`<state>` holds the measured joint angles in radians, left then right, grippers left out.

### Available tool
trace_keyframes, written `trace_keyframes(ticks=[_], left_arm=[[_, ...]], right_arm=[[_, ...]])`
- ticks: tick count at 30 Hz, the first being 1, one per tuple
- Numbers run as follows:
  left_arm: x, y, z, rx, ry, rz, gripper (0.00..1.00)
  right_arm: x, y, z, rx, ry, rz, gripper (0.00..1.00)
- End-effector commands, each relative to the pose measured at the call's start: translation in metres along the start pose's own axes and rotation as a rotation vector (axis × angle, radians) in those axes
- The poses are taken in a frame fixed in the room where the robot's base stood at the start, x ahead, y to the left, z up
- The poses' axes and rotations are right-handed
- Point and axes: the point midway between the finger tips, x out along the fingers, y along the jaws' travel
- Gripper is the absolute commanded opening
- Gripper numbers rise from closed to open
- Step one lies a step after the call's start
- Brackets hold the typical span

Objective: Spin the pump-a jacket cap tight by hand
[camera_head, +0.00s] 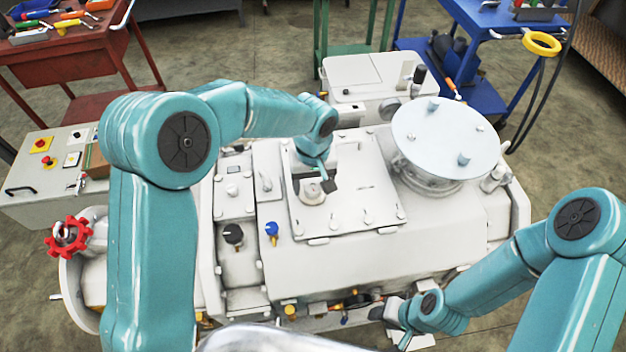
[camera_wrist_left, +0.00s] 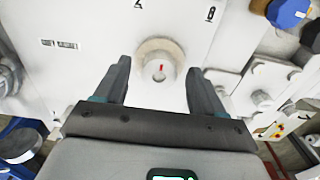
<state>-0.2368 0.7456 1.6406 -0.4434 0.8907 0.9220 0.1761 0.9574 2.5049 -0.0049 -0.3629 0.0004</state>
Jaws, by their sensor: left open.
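A round pale cap (camera_wrist_left: 160,68) with a red mark on its face sits on a flat white plate in the left wrist view. I take it for the pump-a jacket cap; no label names it. It also shows in the head view (camera_head: 312,193), partly covered by my left gripper (camera_head: 318,181). In the wrist view my left gripper (camera_wrist_left: 157,75) is open, with one dark finger on each side of the cap and visible gaps to it. My right gripper (camera_head: 398,328) is low at the front edge of the machine, small and unclear in the head view.
A large round lid (camera_head: 445,135) with knobs stands to the right on the machine. A blue knob (camera_head: 271,229) and a black knob (camera_head: 232,234) lie left of the plate. A red handwheel (camera_head: 68,237) is at the far left. Red and blue carts stand behind.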

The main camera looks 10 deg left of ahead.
Motion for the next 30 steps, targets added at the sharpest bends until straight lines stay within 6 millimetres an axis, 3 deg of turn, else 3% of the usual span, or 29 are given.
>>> trace_keyframes(ticks=[9,15,30], left_arm=[[0.0045,0.0002,-0.0011,0.000,0.000,0.001,0.69],[0.0042,0.0001,-0.0010,0.000,0.000,0.000,0.13],[0.0052,-0.0005,-0.0024,0.126,0.004,0.001,0.13]], right_arm=[[-0.0003,-0.0001,-0.0001,0.000,0.000,0.000,0.43],[-0.0003,-0.0001,-0.0001,0.000,0.000,0.000,0.43],[0.0060,0.0021,-0.0002,0.000,0.000,0.000,0.43]])
